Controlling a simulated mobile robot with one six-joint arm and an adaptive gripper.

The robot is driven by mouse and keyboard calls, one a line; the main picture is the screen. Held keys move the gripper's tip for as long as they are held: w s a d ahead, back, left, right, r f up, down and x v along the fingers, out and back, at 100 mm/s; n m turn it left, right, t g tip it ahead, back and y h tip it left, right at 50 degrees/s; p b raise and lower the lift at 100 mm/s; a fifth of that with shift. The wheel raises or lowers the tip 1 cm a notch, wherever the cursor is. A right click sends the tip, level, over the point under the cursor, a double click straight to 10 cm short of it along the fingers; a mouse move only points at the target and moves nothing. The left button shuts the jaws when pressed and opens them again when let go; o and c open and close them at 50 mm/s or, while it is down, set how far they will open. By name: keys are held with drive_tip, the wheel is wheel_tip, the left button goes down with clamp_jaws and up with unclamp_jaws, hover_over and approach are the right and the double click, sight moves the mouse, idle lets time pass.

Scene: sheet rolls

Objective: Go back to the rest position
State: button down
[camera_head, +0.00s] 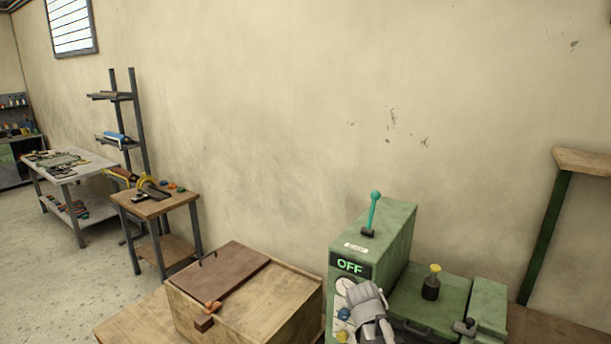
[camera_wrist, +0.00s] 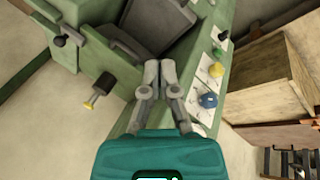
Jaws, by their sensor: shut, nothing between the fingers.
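My gripper (camera_wrist: 160,72) is shut and empty in the wrist view, its two grey fingers close together in front of the green machine. It also shows in the head view (camera_head: 369,308), low in the picture before the machine's front. The green machine (camera_head: 398,240) stands against the wall. I cannot tell from these views whether the fingers touch the machine.
A wooden box (camera_head: 290,303) with a brown lid panel (camera_head: 220,277) stands left of the machine. A black knob with a yellow top (camera_head: 431,285) rises at the right. A wooden shelf (camera_head: 585,162) juts out at far right.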

drive_tip(key=s+a+f+g+y+b, duration=0.1)
drive_tip(key=s+a+f+y+b, duration=0.1)
drive_tip(key=s+f, duration=0.1)
drive_tip(key=s+a+f+m+g+y+b, duration=0.1)
drive_tip(key=s+a+f+y+b, duration=0.1)
drive_tip(key=s+f, duration=0.2)
drive_tip(key=shift+s+f+y, duration=0.2)
drive_tip(key=shift+s+y, duration=0.1)
drive_tip(key=shift+s, duration=0.9)
drive_tip(key=shift+w, duration=0.1)
